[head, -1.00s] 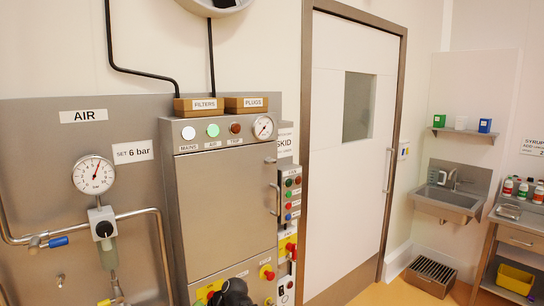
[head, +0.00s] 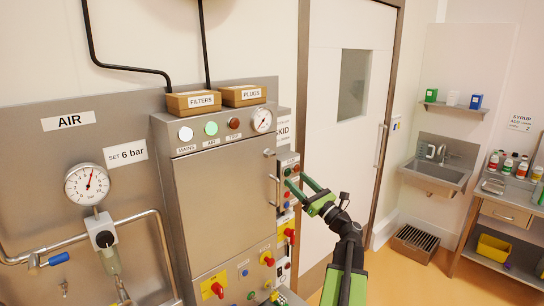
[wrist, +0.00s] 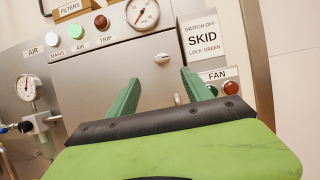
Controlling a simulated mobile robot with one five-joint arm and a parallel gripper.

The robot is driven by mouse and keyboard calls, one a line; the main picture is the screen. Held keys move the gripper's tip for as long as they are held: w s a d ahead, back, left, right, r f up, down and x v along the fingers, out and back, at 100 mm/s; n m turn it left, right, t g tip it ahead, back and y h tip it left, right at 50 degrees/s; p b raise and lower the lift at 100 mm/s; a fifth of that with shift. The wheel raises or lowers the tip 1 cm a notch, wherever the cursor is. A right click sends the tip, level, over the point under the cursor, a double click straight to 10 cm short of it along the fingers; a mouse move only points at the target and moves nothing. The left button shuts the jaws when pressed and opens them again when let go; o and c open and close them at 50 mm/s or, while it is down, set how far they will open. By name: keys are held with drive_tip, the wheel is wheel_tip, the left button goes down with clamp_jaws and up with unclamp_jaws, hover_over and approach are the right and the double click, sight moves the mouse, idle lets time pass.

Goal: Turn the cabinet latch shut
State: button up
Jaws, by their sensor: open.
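The cabinet (head: 222,205) is a grey steel box with a closed-looking front door. The latch (head: 268,152) is a small metal piece at the door's upper right edge. In the wrist view the latch (wrist: 161,59) looks like a short rounded knob lying roughly level, just beyond and between the fingertips. My gripper (head: 295,181) is open and empty, with green fingers pointing at the cabinet, right of the door handle and below the latch in the head view. It also shows in the wrist view (wrist: 160,80). No contact with the latch is visible.
A vertical door handle (head: 277,193) lies below the latch. A narrow button panel (head: 289,168) is right of the cabinet, behind my fingers. Two cardboard boxes, filters (head: 194,103) and plugs (head: 243,95), stand on top. Red knobs (head: 217,289) protrude below.

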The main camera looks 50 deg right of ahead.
sight(272, 155)
drive_tip(key=p+x, duration=0.1)
drive_tip(key=x, duration=0.3)
drive_tip(key=p+x, duration=0.2)
drive_tip(key=x, duration=0.2)
drive_tip(key=p+x, duration=0.1)
drive_tip(key=x, duration=0.4)
drive_tip(key=shift+d+r+p, duration=0.1)
drive_tip(key=shift+d+p, duration=0.2)
drive_tip(key=shift+d, duration=0.05)
drive_tip(key=shift+w, duration=0.45)
drive_tip(key=shift+c, duration=0.5)
